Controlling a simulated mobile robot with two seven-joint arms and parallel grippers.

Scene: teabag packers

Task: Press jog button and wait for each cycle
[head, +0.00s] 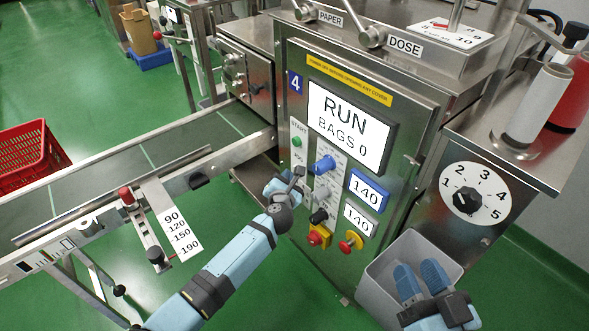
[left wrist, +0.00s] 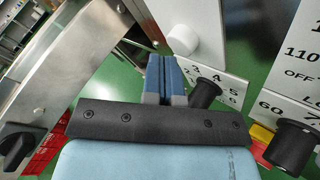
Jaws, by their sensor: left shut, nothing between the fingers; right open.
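The machine's control panel (head: 345,160) faces me, and its screen (head: 348,125) reads "RUN" and "BAGS 0". A green start button (head: 297,141) is at the panel's upper left. My left gripper (head: 288,184) is at the panel's left edge below it, shut and empty, covering part of the button column. In the left wrist view my left gripper (left wrist: 164,76) has its blue fingers together, just below and left of a round white button (left wrist: 183,40); I cannot tell whether they touch it. The jog label is not readable. My right gripper (head: 422,277) is open and empty at the lower right.
Black knobs (left wrist: 207,93) and (left wrist: 290,145) stand out close to the left fingers. A grey bin (head: 375,297) is beneath my right gripper. A conveyor (head: 90,185) runs along the left, with a red crate (head: 35,150) beyond. A numbered dial (head: 475,190) is at right.

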